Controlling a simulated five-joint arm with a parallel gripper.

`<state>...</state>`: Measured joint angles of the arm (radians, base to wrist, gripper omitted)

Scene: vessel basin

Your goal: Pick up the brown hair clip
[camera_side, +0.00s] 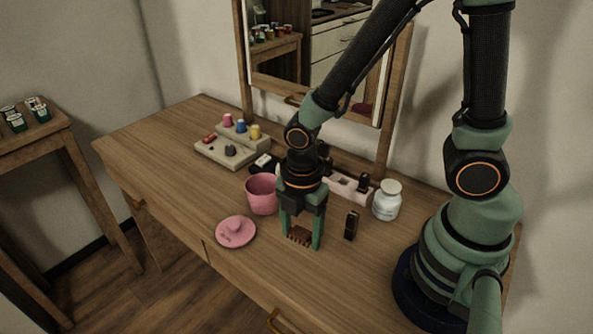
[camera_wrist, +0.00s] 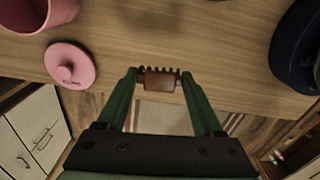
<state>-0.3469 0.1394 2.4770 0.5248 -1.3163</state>
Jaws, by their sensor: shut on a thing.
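The brown hair clip (camera_side: 300,236) is a small toothed claw clip. It sits between the green fingers of my gripper (camera_side: 302,238), close to the front edge of the wooden table. In the wrist view the clip (camera_wrist: 159,81) spans the gap between the two fingertips (camera_wrist: 158,78), with its teeth pointing away from my gripper. My gripper is shut on it. I cannot tell whether the clip touches the table or is slightly above it.
A pink cup (camera_side: 262,195) and its pink lid (camera_side: 236,232) stand left of my gripper. A small dark upright item (camera_side: 351,225) and a white jar (camera_side: 387,200) are to the right. A tray with small colored items (camera_side: 227,150) lies farther back. The table's left part is clear.

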